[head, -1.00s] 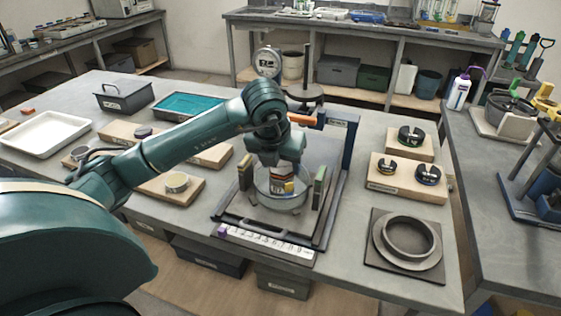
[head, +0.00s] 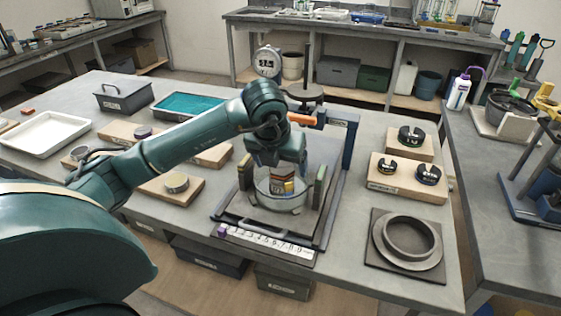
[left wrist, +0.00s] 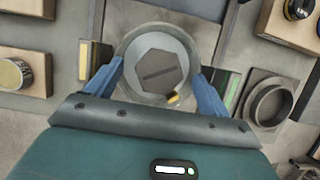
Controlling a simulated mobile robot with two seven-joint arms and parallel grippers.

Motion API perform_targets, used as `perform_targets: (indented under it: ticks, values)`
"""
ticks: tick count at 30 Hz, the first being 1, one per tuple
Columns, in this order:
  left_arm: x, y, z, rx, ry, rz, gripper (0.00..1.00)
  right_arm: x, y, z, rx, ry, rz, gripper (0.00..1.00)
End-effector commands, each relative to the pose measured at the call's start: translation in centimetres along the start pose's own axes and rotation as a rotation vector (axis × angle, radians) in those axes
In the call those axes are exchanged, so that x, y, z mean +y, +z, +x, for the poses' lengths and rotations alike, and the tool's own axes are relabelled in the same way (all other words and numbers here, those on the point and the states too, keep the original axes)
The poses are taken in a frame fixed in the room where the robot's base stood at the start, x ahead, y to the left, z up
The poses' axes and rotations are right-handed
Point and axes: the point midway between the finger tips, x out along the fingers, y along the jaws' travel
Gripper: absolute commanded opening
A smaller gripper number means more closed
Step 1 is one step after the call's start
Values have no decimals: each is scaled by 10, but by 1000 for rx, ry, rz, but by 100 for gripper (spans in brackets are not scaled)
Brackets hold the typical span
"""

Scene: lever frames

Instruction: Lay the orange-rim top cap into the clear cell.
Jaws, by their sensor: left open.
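The clear cell (head: 279,203) stands in the dark press frame (head: 232,228) in the middle of the table, between two upright posts. An object with an orange-yellow patch (head: 281,187) shows inside it, below my left gripper. In the left wrist view a grey slotted hexagonal piece (left wrist: 160,70) lies within the cell's round wall (left wrist: 133,50), with a small yellow mark at its edge. Its rim colour is not clear, so I cannot tell whether it is the orange-rim top cap. My left gripper (head: 286,172) is open above the cell, its blue fingers apart on either side. My right gripper is not in view.
Wooden blocks hold a grey disc (head: 177,181), a purple-topped piece (head: 143,131) and several dark rings at the right. A large grey ring (head: 407,236) lies on a square plate at front right. A ruler strip (head: 265,244) runs along the frame's front edge.

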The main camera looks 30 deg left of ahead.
Motion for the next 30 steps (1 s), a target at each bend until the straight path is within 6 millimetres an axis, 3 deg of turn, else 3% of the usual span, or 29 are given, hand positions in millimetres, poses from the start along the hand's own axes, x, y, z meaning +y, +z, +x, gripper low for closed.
perform_targets:
  ticks: [5,15,21,30]
  values:
    - [0,1,-8,-4,-1,0,81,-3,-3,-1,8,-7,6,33]
    - [0,1,-84,-8,-2,1,81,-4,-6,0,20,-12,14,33]
    - [0,2,-119,-6,0,0,81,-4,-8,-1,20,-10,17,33]
    - [0,0,-133,-2,0,-1,81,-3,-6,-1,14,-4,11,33]
